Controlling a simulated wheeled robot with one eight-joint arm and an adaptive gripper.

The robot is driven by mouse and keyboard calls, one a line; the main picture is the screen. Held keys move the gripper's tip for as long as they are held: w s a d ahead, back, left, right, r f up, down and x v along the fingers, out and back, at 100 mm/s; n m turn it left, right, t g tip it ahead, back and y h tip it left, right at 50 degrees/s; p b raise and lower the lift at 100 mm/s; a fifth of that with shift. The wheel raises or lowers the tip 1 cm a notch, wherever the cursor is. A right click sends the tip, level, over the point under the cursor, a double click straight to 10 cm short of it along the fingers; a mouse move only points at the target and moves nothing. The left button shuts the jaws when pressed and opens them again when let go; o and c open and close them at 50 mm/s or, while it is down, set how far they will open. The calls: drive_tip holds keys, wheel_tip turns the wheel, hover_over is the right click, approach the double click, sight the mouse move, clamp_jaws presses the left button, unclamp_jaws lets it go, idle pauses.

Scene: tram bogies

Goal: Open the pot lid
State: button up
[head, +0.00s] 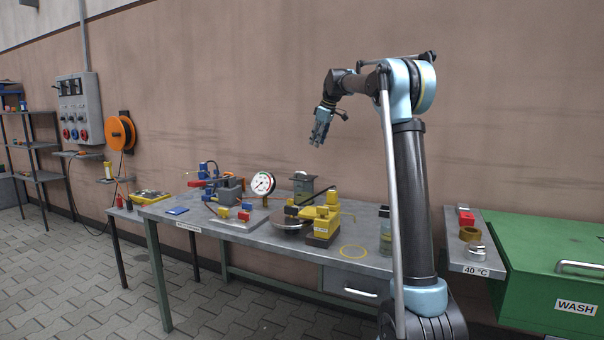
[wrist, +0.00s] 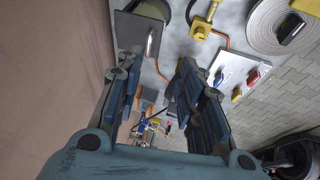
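A dark grey-green pot (head: 303,188) stands at the back of the metal bench, with a flat grey lid (head: 304,179) on top and a small handle on the lid. The lid looks closed. In the wrist view, a dark square plate (wrist: 128,32) with a shiny bar handle (wrist: 151,42) shows at the top, which appears to be this lid. My gripper (head: 320,127) is high above the bench, apart from the pot. Its fingers (wrist: 160,68) are spread with nothing between them.
A pressure gauge (head: 263,184) stands left of the pot. A yellow device (head: 322,221) and a round grey disc (head: 290,222) sit in front of it. A board with coloured connectors (head: 238,219) lies further left. A green WASH box (head: 552,255) stands at right.

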sight(304, 174)
drive_tip(key=shift+n, duration=0.5)
drive_tip(key=w+x, duration=0.1)
drive_tip(key=x, duration=0.5)
drive_tip(key=w+a+r+x, duration=0.1)
drive_tip(key=x, duration=0.6)
drive_tip(key=w+a+x, duration=0.1)
drive_tip(key=x, duration=0.5)
drive_tip(key=shift+a+r, duration=0.1)
drive_tip(key=shift+a, duration=0.15)
clamp_jaws()
